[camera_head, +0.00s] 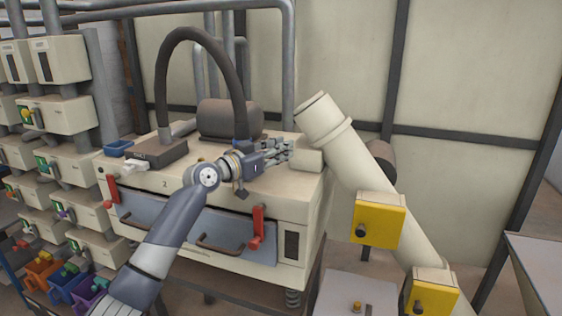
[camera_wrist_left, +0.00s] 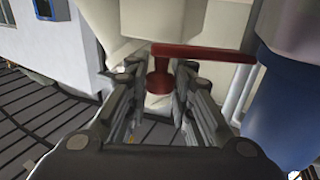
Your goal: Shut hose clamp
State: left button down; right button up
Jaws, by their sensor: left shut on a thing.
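My left gripper (camera_head: 282,155) reaches over the top of the cream machine, its fingers at a small cream block (camera_head: 308,154) beside a thick slanted pipe. In the left wrist view, my left gripper (camera_wrist_left: 155,80) has its fingers on both sides of a dark red knob (camera_wrist_left: 159,86). The knob hangs from a flat red lever (camera_wrist_left: 205,52) that runs to the right across the view. I take this lever to be the clamp's handle. In the head view the gripper hides it, and I cannot tell how far the clamp is closed.
A black hose (camera_head: 200,40) arches over the machine (camera_head: 270,205) behind my left arm. The slanted cream pipe (camera_head: 365,165) with yellow boxes (camera_head: 379,220) stands close right of the gripper. Red latches (camera_head: 257,225) are on the machine's front. Bins and boxes line the left side.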

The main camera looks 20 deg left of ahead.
pick_arm(q)
jog(key=shift+s+a+f+m+g+h+b, duration=0.25)
jog(key=shift+m+g+h+b, duration=0.3)
jog(key=shift+b, duration=1)
jog(key=shift+s+a+f+m+g+h+b, duration=0.15)
jog(key=shift+s+m+g+h+b, duration=0.45)
jog(key=shift+b, duration=0.95)
jog(key=shift+a+r+m+h+b, duration=0.2)
jog(key=shift+m+h+b, duration=0.15)
jog(key=shift+h+b, duration=0.35)
jog(key=shift+s+a+r+m+g+h, duration=0.15)
jog(key=shift+m+g+h, duration=0.25)
jog(key=shift+g+h, duration=0.2)
jog(key=shift+s+a+m+g+h, duration=0.25)
jog(key=shift+m+g+h, duration=0.25)
jog(key=shift+g, duration=0.15)
jog(key=c, duration=1.4)
grip_release()
jog(key=shift+o, duration=0.2)
